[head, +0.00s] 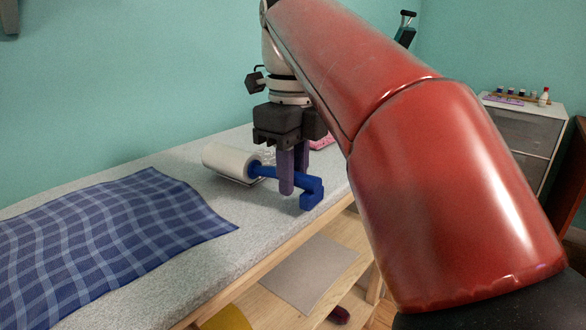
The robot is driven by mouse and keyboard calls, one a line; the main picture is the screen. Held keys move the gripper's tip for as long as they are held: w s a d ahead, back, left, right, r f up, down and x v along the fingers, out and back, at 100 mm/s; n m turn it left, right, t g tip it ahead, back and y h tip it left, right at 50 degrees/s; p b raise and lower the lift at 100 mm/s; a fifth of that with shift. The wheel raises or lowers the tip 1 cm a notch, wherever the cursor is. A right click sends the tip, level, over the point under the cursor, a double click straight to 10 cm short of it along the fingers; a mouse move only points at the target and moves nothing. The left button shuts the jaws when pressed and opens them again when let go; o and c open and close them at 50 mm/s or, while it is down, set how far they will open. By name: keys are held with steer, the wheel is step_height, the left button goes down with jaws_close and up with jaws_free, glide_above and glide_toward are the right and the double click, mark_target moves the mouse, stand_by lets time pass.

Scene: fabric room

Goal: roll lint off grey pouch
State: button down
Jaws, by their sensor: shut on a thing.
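A lint roller with a white roll (230,161) and a blue handle (311,192) is in the head view, above the padded table. My gripper (292,178) points down with its purple fingers shut on the blue handle. The roll points left, low over the table top. A thin, pale flat thing (240,182) shows just under the roll; it may be the grey pouch, but the roller hides most of it. I cannot tell whether the roll touches it.
The grey padded table (190,273) runs along the teal wall. A blue checked cloth (105,235) covers its left part. A pink item (322,142) lies behind my gripper. A flat grey piece (312,273) lies on the lower shelf. A drawer unit (524,130) with small bottles stands back right.

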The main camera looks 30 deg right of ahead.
steer(key=shift+d, duration=0.15)
steer(key=shift+w+d+p, duration=0.6)
steer(key=shift+d, duration=0.45)
steer(key=shift+w+d+p, duration=0.55)
steer(key=shift+d+p, duration=0.1)
steer(key=shift+d, duration=0.4)
steer(key=shift+w+d+p, duration=0.6)
steer(key=shift+d, duration=0.45)
steer(key=shift+w+d, duration=0.4)
steer(key=shift+d, duration=0.35)
steer(key=shift+w+d, duration=0.4)
steer(key=shift+d, duration=0.3)
steer(key=shift+w+d, duration=0.4)
steer(key=shift+d, duration=0.35)
steer(key=shift+s+a+b, duration=0.5)
steer(key=shift+s+a, duration=0.5)
steer(key=shift+a, duration=0.85)
steer(key=shift+s+a+b, duration=0.45)
steer(key=shift+s+a, duration=0.5)
steer(key=shift+a, duration=0.85)
steer(key=shift+s+a+b, duration=0.5)
steer(key=shift+s+a, duration=0.5)
steer(key=shift+a, duration=0.85)
step_height(320, 180, up, 3)
steer(key=p, duration=0.2)
steer(key=shift+f+p, duration=0.1)
steer(key=shift+p, duration=0.25)
steer(key=shift+r, duration=1.65)
